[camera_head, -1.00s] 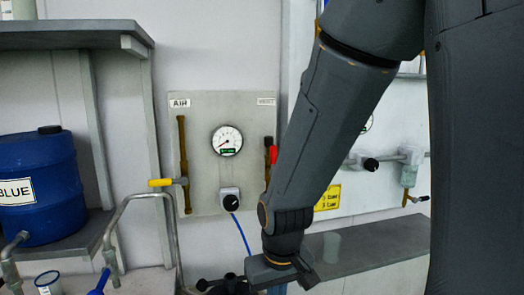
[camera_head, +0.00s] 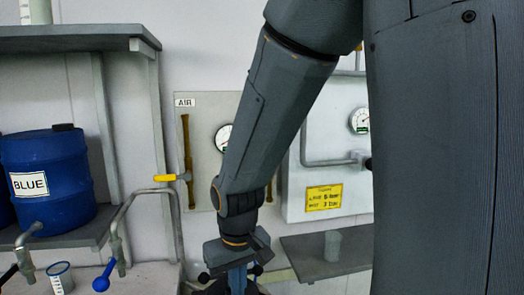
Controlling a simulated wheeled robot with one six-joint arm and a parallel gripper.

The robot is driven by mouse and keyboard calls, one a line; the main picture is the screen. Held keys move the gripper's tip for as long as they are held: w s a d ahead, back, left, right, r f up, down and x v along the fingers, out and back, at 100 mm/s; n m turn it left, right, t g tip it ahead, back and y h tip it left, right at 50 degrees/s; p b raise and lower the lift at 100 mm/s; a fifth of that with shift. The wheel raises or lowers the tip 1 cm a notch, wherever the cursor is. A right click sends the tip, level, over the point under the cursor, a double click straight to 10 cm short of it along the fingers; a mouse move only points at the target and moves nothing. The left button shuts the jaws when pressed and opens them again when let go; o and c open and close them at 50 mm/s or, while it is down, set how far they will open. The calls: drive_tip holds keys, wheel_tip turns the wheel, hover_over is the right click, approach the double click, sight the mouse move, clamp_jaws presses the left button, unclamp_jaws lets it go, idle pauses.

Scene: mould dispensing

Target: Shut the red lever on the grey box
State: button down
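A light grey panel (camera_head: 200,155) marked AIR hangs on the wall, with a brass pipe at its left and a gauge (camera_head: 223,138) half covered by my arm. The right part of this panel is behind my arm, and no red lever shows now. My gripper is at the low end of my arm, below the wrist, in front of and below the panel. Its fingers cannot be made out, so its opening and whether it touches anything are unclear.
A yellow-handled valve (camera_head: 172,177) sits left of the panel. A blue drum (camera_head: 60,185) stands on a shelf at left. A second box with a yellow sign (camera_head: 323,198) is at right, above a grey shelf (camera_head: 350,255) holding a cup (camera_head: 332,245).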

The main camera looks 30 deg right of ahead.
drive_tip(key=w+d+r+t+h+b, duration=0.1)
drive_tip(key=w+d+r+b, duration=0.1)
drive_tip(key=w+r, duration=0.65)
drive_tip(key=w+d+r+h+b, duration=0.1)
drive_tip(key=w+d+r, duration=0.1)
drive_tip(key=r, duration=0.6)
drive_tip(key=w+d+r+m+t+h+b, duration=0.1)
drive_tip(key=w+d+r+h, duration=0.1)
drive_tip(key=r, duration=0.7)
drive_tip(key=w+d+r+m+h+b, duration=0.1)
drive_tip(key=w+d+r+h, duration=0.1)
drive_tip(key=r, duration=0.6)
drive_tip(key=shift+w+r+t, duration=0.3)
drive_tip(key=shift+w+r, duration=0.05)
drive_tip(key=shift+w, duration=0.4)
drive_tip(key=w+d+f+p, duration=0.3)
drive_tip(key=d+f+p, duration=0.1)
drive_tip(key=d+f, duration=0.4)
drive_tip(key=shift+d, duration=0.5)
